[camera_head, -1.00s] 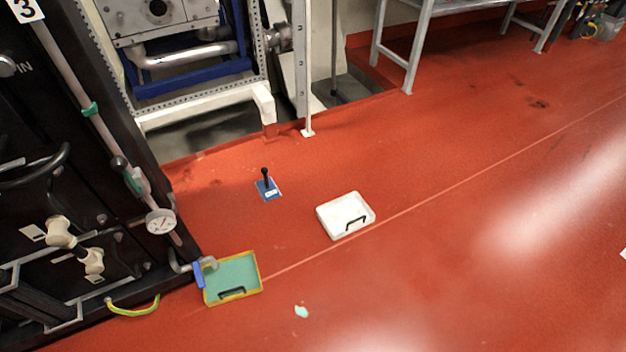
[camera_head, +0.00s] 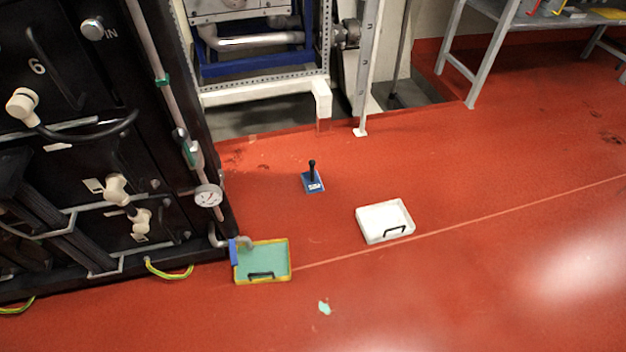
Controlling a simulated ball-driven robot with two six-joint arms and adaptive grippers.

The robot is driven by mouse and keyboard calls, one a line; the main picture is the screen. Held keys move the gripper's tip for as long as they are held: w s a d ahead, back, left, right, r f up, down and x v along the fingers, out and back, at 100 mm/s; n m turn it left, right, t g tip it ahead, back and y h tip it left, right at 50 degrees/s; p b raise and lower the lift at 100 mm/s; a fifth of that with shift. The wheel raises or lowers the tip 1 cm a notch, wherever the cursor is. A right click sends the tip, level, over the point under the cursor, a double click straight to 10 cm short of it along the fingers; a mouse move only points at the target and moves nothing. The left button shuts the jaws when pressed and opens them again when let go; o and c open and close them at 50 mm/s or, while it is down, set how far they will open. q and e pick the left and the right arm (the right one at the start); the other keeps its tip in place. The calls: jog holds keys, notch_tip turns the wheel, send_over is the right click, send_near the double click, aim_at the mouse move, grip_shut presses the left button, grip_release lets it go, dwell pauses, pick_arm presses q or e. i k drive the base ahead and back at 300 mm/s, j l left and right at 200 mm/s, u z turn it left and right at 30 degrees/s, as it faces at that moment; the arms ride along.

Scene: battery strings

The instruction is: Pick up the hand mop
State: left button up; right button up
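The likely hand mop (camera_head: 313,184) is a small blue flat pad with a white label and an upright black handle. It stands on the red floor near the middle of the view, behind and left of the white tray. Nothing touches it. Neither of my grippers is in the head view.
A white tray (camera_head: 372,223) with a black handle lies on the floor. A yellow-rimmed tray with a green inside (camera_head: 288,262) lies by the black cabinet (camera_head: 90,150) on the left. A pale green scrap (camera_head: 324,308) lies in front. A metal table (camera_head: 490,60) stands back right. Floor at right is clear.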

aim_at(311, 179)
jog(key=i+l+z, duration=0.25)
jog(key=i+l, duration=0.5)
jog(key=i+j, duration=0.1)
jog(key=i, duration=0.2)
jog(key=i+j+z, duration=0.1)
jog(key=i, duration=0.25)
